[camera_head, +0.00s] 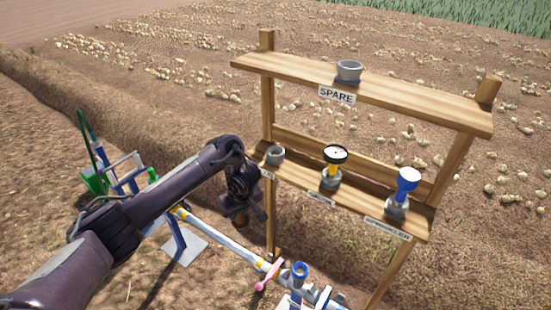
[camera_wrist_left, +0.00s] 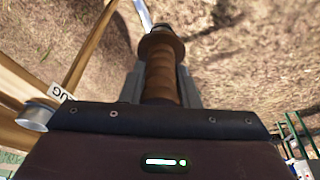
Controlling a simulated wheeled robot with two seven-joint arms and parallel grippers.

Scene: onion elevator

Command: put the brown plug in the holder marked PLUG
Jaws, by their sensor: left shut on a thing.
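The brown plug (camera_wrist_left: 160,72) is ribbed and is held between the fingers of my left gripper (camera_wrist_left: 160,95) in the left wrist view. In the head view my left gripper (camera_head: 242,208) hangs in front of the left post of the wooden stand, below the lower shelf. The plug is hard to make out there. The holder marked PLUG (camera_head: 275,156) is a grey cup at the left end of the lower shelf. My arm partly hides its label. The holder also shows at the left edge of the left wrist view (camera_wrist_left: 36,117). My right gripper is not in view.
The lower shelf (camera_head: 355,205) also bears a black-topped yellow gauge (camera_head: 334,160) and a blue sprinkler (camera_head: 407,181) in grey cups. An empty grey SPARE cup (camera_head: 349,70) stands on the top shelf. A pipe (camera_head: 232,245) with a pink lever (camera_head: 269,275) runs below.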

